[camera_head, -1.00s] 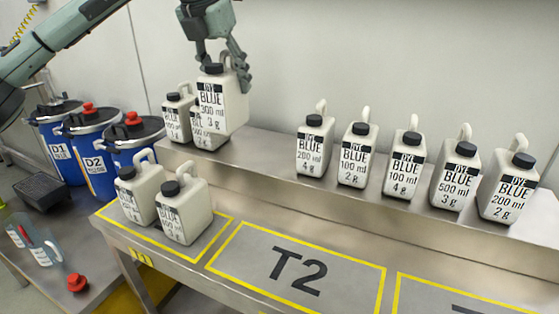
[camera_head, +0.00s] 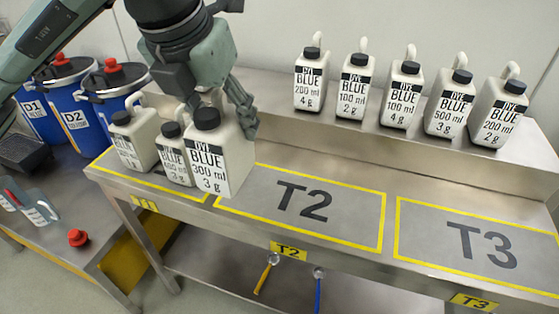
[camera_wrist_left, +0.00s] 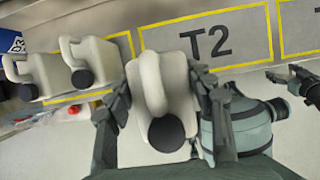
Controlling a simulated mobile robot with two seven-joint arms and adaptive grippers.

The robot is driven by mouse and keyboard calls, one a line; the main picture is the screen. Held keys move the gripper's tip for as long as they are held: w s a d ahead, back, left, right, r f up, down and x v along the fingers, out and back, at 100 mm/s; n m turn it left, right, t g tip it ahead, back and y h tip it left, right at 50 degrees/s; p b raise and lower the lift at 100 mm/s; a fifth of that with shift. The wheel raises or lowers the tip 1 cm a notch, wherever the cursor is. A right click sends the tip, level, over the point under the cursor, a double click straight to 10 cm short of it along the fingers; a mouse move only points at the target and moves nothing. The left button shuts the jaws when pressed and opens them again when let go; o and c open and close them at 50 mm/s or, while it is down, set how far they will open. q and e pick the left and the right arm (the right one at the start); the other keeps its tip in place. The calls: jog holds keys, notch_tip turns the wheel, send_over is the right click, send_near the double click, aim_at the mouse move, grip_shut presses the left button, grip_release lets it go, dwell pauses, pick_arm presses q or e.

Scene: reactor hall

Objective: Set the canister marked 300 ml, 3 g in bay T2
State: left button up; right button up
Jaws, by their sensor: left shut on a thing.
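My left gripper (camera_head: 218,112) is shut on the white canister marked DYE BLUE 300 ml, 3 g (camera_head: 221,160). The canister hangs nearly upright, with its black cap up. In the left wrist view, the canister (camera_wrist_left: 164,84) sits between both fingers of the gripper (camera_wrist_left: 160,92). Bay T2 (camera_head: 345,215) is a yellow-outlined bare rectangle on the steel bench. In the head view the canister overlaps its left edge; in the wrist view T2 (camera_wrist_left: 235,40) lies beyond it to the right. What seems to be my right gripper (camera_wrist_left: 298,80) shows at the wrist view's right edge, jaws unclear.
Two white canisters (camera_head: 133,141) (camera_head: 172,158) stand in the left bay, close to the held one. Several canisters (camera_head: 401,97) line the raised shelf (camera_head: 275,100) behind T2. Bay T3 (camera_head: 480,243) is bare. Blue drums (camera_head: 78,118) stand at left.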

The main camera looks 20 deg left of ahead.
pick_arm(q)
jog(key=w+d+f, duration=0.5)
jog(key=w+f, duration=0.1)
jog(key=f, duration=0.3)
jog(key=shift+w+p, duration=0.3)
jog(key=shift+p, duration=0.15)
pick_arm(e)
notch_tip(320, 180, down, 3)
jog(key=shift+a, duration=0.15)
jog(key=shift+w, duration=0.1)
pick_arm(q)
jog(key=shift+f, duration=0.15)
jog(key=o, duration=1.3)
jog(key=shift+o, duration=1.2)
pick_arm(e)
jog(key=shift+s+d+r, duration=0.3)
jog(key=shift+d+r, duration=0.1)
